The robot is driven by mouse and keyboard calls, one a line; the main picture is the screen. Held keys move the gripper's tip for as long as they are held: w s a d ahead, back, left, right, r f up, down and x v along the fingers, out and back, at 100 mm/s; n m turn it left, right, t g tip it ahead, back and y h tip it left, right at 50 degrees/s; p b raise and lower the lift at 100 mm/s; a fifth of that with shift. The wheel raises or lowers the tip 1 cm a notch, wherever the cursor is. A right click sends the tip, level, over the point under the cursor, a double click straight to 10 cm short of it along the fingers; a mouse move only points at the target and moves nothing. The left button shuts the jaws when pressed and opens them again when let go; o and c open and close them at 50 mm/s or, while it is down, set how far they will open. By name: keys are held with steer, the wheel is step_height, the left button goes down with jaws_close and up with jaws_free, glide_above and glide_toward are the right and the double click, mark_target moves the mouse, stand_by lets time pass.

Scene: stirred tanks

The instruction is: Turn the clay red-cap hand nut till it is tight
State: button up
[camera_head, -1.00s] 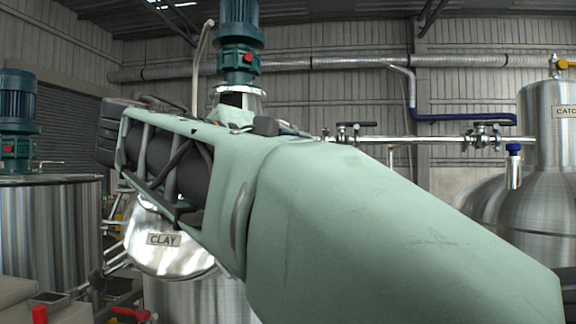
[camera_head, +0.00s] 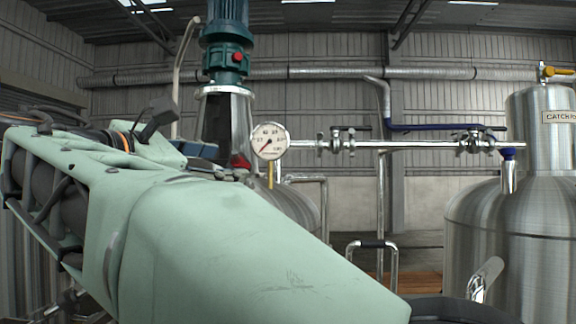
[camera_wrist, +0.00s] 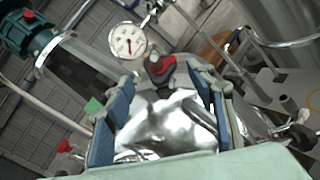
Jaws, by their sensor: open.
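A hand nut with a red cap (camera_wrist: 160,67) shows in the wrist view, beyond and between the blue-padded fingers of my gripper (camera_wrist: 162,88). The fingers are apart, with nothing clearly held. A shiny metal surface (camera_wrist: 165,125) fills the space between them. In the head view a red part (camera_head: 240,162), probably the same cap, sits just right of my gripper (camera_head: 198,150), below the tank's motor column. My arm hides much of the tank below. The CLAY label is not visible. I cannot tell how tight the nut is.
A round dial gauge (camera_head: 270,141) stands close beside the nut, with a valved steel pipe (camera_head: 400,144) running right to the catch tank (camera_head: 540,190). The green motor (camera_head: 226,50) rises above. Another red knob (camera_wrist: 64,147) shows at the wrist view's left.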

mark_target(234, 163)
steer(key=x, duration=0.5)
steer(key=shift+w, duration=0.1)
steer(key=c, duration=1.2)
steer(key=m+g+h+p, duration=0.1)
steer(key=p, duration=0.2)
steer(key=shift+r+m, duration=0.3)
steer(key=shift+r, duration=0.05)
steer(key=shift+m+g+p, duration=0.4)
steer(key=shift+m+p, duration=0.3)
steer(key=shift+p, duration=0.4)
steer(key=shift+f+m+h+p, duration=0.3)
steer(key=shift+m+p, duration=0.15)
steer(key=shift+m, duration=0.05)
